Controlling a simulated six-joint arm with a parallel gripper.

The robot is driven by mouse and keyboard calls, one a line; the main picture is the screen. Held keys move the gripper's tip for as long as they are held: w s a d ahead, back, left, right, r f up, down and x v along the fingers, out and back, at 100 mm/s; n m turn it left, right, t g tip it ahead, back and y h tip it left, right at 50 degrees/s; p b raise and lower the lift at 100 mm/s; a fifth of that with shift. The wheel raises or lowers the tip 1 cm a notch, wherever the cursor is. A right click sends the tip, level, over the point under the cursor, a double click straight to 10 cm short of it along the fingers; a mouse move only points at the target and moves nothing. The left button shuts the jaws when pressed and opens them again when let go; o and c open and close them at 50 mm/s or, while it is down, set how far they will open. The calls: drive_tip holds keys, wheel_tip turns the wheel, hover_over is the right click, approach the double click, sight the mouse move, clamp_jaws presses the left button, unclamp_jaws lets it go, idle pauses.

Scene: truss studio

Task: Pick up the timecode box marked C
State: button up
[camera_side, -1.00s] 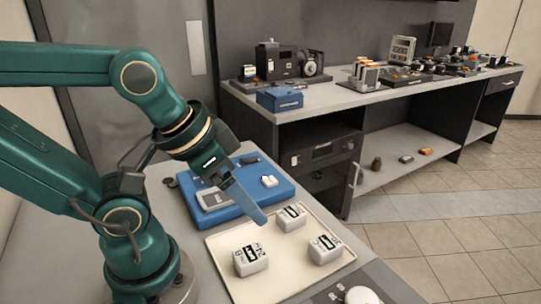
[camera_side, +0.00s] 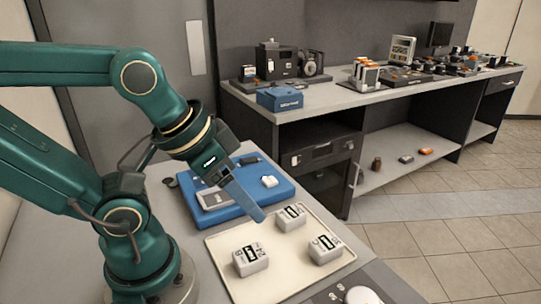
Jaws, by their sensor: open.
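Three small white timecode boxes with dark displays stand apart on a cream tray (camera_side: 232,287). One is the front left box (camera_side: 250,258), one the back box (camera_side: 291,217) and one the right box (camera_side: 325,249). Their printed letters are too small for me to tell surely which is marked C.
A blue case (camera_side: 277,189) with a grey device and a small white item lies behind the tray. A white rounded object (camera_side: 362,295) is at the front right edge. A long bench (camera_side: 350,100) with equipment stands behind, across a tiled floor.

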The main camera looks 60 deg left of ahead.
drive_tip(key=shift+r, duration=0.1)
drive_tip(key=g, duration=0.6)
hover_over(323, 244)
wheel_tip(323, 244, down, 10)
drive_tip(key=shift+f, duration=2.6)
clamp_jaws()
